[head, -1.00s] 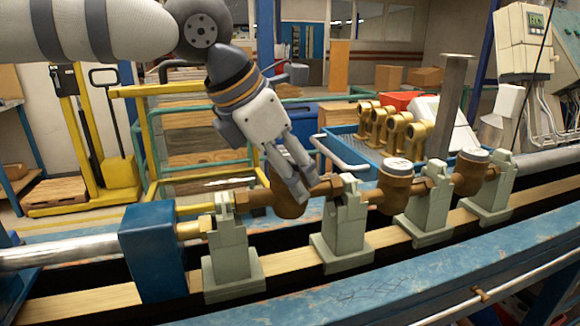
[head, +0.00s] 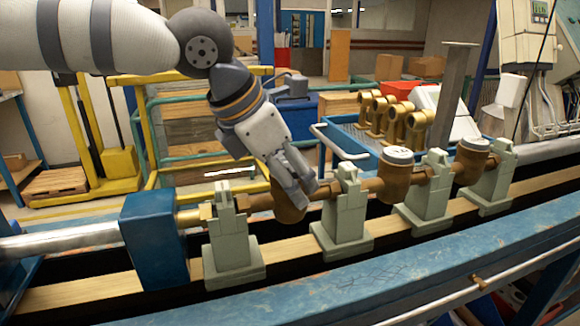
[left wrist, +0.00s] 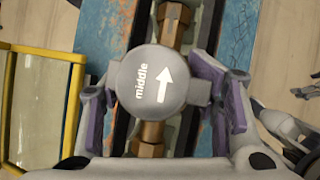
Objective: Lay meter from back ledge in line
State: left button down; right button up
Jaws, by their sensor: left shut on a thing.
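My left gripper (head: 303,192) is shut on a brown meter (head: 288,211), its fingers on either side of the body. In the left wrist view the meter (left wrist: 152,82) has a round grey lid with "middle" and a white arrow pointing up the picture, between the purple finger pads. The held meter lies lengthwise between a left grey-green stand (head: 230,245) and a second stand (head: 342,218), close to their tops; the fingers hide whether it rests in them. Two more brown meters, one (head: 397,180) and another (head: 473,160), sit in line to the right.
A blue block (head: 152,240) with a steel pipe (head: 60,244) stands at the line's left end. Behind the line are a blue tray (head: 345,143) with several brass fittings (head: 396,115) and a grey post (head: 455,90). A blue rail (head: 350,285) runs in front.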

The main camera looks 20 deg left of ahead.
pick_arm(q)
jog(key=shift+f, duration=0.2)
dwell(0.9)
jog(key=c, duration=0.6)
grip_release()
jog(key=shift+o, duration=0.6)
jog(key=shift+f, duration=0.1)
jog(key=shift+r, duration=4.5)
